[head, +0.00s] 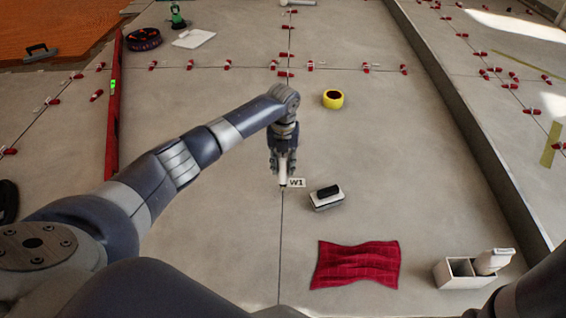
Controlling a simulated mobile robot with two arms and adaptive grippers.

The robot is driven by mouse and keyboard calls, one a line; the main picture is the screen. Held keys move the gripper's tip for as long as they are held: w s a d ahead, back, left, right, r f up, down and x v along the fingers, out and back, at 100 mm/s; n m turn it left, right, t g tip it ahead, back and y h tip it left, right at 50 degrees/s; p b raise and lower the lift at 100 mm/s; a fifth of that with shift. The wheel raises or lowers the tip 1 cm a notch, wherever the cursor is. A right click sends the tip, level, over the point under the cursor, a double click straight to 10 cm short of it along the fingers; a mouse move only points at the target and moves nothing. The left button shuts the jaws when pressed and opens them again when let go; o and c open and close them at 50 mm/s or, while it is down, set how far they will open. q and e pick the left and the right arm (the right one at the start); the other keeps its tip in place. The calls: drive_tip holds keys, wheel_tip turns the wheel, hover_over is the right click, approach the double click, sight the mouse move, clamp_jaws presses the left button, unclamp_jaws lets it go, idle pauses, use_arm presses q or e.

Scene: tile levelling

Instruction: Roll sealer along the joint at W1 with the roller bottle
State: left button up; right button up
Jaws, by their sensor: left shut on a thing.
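My left gripper (283,166) points down over the floor joint beside the W1 label (296,183). It is shut on a slim white thing, seemingly the roller bottle (283,180), held upright with its lower end at or just above the joint (282,225). The fingers hide most of it, and I cannot tell whether its tip touches the tile. A dark arm part of mine shows at the lower right, but my right gripper is out of view.
A black-and-white block (327,201) lies just right of W1. A red cloth (356,265) and a white caddy (456,275) holding a white bottle (493,261) are nearer.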

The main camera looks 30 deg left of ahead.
use_arm(q)
drive_tip(key=shift+f, duration=0.4)
idle(0.4)
